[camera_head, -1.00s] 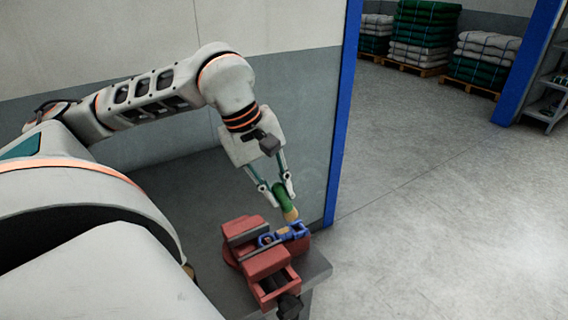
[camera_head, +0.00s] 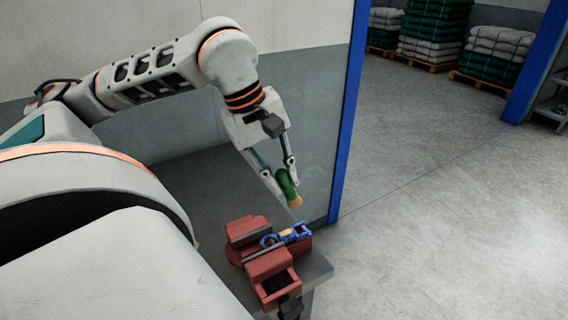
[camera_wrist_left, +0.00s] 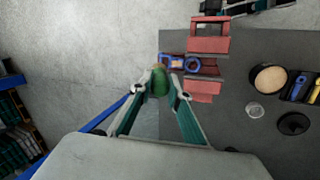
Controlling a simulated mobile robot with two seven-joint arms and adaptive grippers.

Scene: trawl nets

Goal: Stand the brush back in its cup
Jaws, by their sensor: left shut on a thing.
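My left gripper (camera_head: 281,180) is shut on a green-bodied thing with a tan tip (camera_head: 289,184), which looks like the brush. It hangs tilted, tan tip down, above the red vise and apart from it. In the left wrist view the green thing (camera_wrist_left: 160,82) is between the fingertips of my left gripper (camera_wrist_left: 162,92). I cannot tell for sure which thing is the cup. A round, tan-topped thing with a dark rim (camera_wrist_left: 268,78) and a dark round thing (camera_wrist_left: 293,123) are on the bench in the left wrist view. My right gripper is not in view.
A red vise (camera_head: 266,264) stands at the grey bench's (camera_head: 318,268) corner, with a blue fitting (camera_head: 289,235) in its jaws. A small pale round thing (camera_wrist_left: 253,110) and a tray of tools (camera_wrist_left: 301,88) are also on the bench. A wall stands behind it.

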